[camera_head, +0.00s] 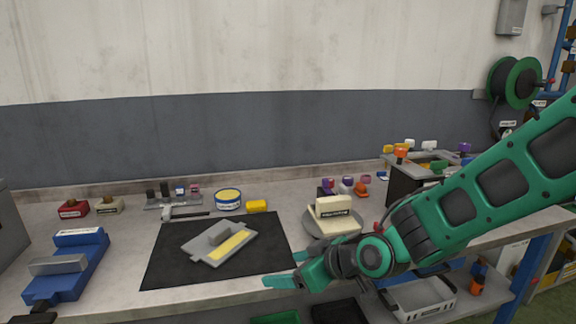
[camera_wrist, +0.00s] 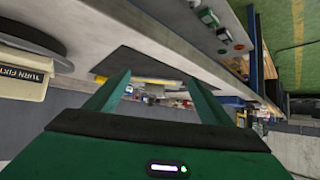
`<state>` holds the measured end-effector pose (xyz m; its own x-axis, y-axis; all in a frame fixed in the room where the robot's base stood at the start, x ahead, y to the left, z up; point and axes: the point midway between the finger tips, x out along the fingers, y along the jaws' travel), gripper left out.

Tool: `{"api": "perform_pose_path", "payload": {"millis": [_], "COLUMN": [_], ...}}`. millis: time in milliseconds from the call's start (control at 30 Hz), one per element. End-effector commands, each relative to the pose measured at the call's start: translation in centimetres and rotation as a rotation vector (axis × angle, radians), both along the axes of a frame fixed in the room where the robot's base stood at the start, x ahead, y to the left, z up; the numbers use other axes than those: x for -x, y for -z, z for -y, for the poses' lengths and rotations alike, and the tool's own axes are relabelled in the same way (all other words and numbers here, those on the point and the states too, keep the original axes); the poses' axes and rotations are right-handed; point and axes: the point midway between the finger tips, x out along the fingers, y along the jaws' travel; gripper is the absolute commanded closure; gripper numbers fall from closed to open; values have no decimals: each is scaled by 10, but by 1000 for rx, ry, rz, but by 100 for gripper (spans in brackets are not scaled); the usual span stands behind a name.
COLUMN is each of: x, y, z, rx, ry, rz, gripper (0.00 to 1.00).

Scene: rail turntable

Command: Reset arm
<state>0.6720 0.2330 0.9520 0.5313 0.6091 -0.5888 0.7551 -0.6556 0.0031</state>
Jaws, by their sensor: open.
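My arm comes in from the right in the head view, green with dark joints. My gripper (camera_head: 285,282) is at the front edge of the workbench, near the right corner of the black mat (camera_head: 165,270). In the wrist view my gripper (camera_wrist: 155,88) shows two green fingers set apart with nothing held between them. A grey plate with a raised block and a yellow strip (camera_head: 220,243) lies on the mat, apart from the gripper. A cream labelled block (camera_head: 333,207) sits on a round grey turntable (camera_head: 318,230) behind my gripper; the arm partly hides the turntable.
A blue fixture (camera_head: 80,262) stands at the left. Several small coloured parts stand along the back. A grey bin (camera_head: 425,297) is below the bench.

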Motion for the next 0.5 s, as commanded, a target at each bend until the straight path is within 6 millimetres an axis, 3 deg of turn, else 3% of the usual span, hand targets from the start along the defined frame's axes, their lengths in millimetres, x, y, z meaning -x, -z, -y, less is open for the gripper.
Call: {"api": "perform_pose_path", "payload": {"millis": [167,267,367,500], "x": [-7,-2,14,54], "y": [4,6,6,4], "z": [76,136,200,282], "rx": [94,157,209,253], "ry": [137,260,404,623], "rz": [-94,-181,-286,-450], "gripper": [25,25,25,25]}}
